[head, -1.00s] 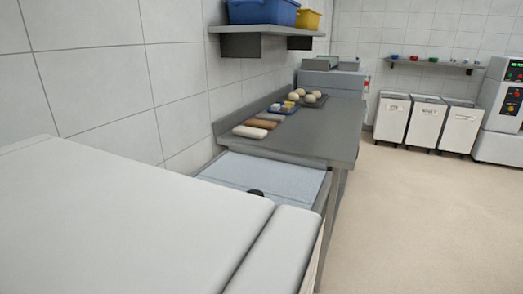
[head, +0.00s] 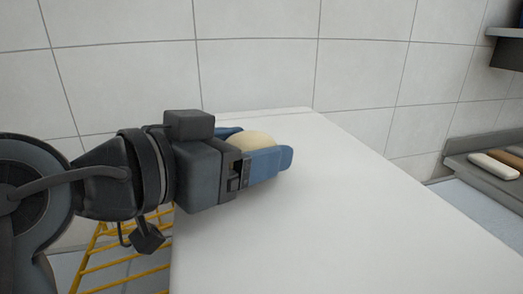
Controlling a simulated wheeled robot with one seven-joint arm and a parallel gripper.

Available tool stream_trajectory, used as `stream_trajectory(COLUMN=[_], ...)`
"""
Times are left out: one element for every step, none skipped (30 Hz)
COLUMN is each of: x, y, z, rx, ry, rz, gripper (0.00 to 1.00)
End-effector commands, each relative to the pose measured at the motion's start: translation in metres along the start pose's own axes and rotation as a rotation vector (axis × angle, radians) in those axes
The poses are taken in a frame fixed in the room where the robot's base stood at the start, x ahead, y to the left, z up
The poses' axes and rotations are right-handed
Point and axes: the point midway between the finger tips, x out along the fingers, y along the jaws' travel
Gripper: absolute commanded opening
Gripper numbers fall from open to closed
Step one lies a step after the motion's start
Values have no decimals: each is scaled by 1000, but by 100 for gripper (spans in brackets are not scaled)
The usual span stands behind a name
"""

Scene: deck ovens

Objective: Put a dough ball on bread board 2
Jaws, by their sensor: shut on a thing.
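My gripper (head: 264,143) has its blue fingers shut on a pale, round dough ball (head: 253,142). The near finger hides the ball's lower part. The ball is over the far left part of a large white flat surface (head: 340,220); I cannot tell whether it touches that surface. I see no label that marks bread board 2. At the right edge, a whitish oblong piece (head: 494,165) and part of a brown one (head: 512,161) lie on a grey counter; I cannot tell whether either is a board.
A tiled wall (head: 260,60) stands close behind the white surface. A yellow wire rack (head: 120,260) is at lower left, below the arm. A dark shelf (head: 507,52) juts from the wall at upper right. The right part of the white surface is clear.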

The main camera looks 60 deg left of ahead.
Motion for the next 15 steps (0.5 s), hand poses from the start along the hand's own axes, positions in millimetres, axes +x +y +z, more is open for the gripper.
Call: stream_trajectory(x=[1, 1, 2, 2, 2, 2, 2, 2, 2, 2, 2, 3, 3, 3, 3], y=[0, 0, 0, 0, 0, 0, 0, 0, 0, 0, 0, 1, 1, 1, 1], z=[6, 8, 10, 10, 10, 10, 10, 10, 10, 10, 11, 13, 14, 12, 12], rx=[-2, -2, -1, 0, 1, 1, 1, 1, 1, 1, 1, 1, 1, 1, 1], ry=[-1, -1, 0, 0, 0, 0, 0, 0, 0, 0, 0, 0, 0, 0, 0], rz=[0, 0, 0, 0, 0, 0, 0, 0, 0, 0, 0, 1, 1, 1, 1], gripper=[42, 42, 42, 42, 42, 42, 42, 42, 42, 42, 42, 42, 42, 74, 78])
